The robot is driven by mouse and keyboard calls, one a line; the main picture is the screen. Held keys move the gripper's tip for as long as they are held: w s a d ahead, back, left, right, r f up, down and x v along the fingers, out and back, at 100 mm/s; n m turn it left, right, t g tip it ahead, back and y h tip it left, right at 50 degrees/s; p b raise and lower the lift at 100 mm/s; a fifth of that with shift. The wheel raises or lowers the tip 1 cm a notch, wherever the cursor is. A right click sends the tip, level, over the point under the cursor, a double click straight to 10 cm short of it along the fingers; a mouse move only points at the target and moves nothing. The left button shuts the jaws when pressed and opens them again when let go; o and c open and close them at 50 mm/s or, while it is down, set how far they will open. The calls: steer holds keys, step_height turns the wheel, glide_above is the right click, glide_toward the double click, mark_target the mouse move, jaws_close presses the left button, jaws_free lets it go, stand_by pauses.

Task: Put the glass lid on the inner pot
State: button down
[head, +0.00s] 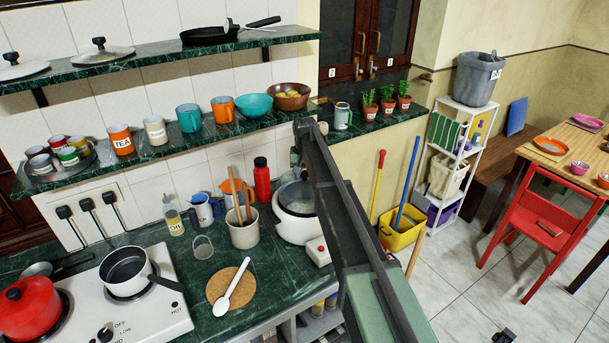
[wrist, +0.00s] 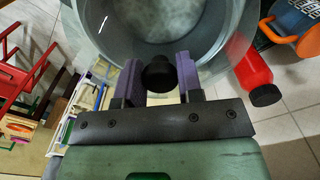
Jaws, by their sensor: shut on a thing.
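My gripper (wrist: 159,80) is shut on the black knob of the glass lid (wrist: 158,73), one finger on each side of it. The lid's clear disc is hard to make out against the round grey interior of the inner pot (wrist: 155,22) beyond it in the wrist view. In the head view the white cooker (head: 293,229) with the pot stands on the green counter, partly hidden behind my arm. My gripper (head: 295,158) is mostly hidden there, above the cooker. I cannot tell whether the lid touches the pot's rim.
A red bottle (head: 262,180) stands close behind the cooker; it also shows in the wrist view (wrist: 257,75). A utensil crock (head: 244,232) and orange jug (head: 236,192) stand left of the cooker. The green shelf (head: 160,145) with mugs and bowls runs above the counter.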

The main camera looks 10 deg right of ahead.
mark_target(306, 179)
steer(key=r+m+p, duration=0.1)
steer(key=r+p, duration=0.1)
steer(key=r, duration=0.1)
steer(key=shift+w+d+r+m, duration=0.1)
steer(key=shift+d+r+m, duration=0.1)
steer(key=shift+m, duration=0.2)
step_height(306, 179, down, 7)
steer(key=b, duration=0.7)
steer(key=shift+f, duration=0.1)
steer(key=shift+f+b, duration=0.5)
steer(key=shift+b, duration=0.05)
stand_by(0.6)
stand_by(0.4)
steer(key=shift+c, duration=1)
jaws_free()
steer(key=shift+r, duration=0.1)
step_height(306, 179, up, 7)
steer(key=p, duration=0.7)
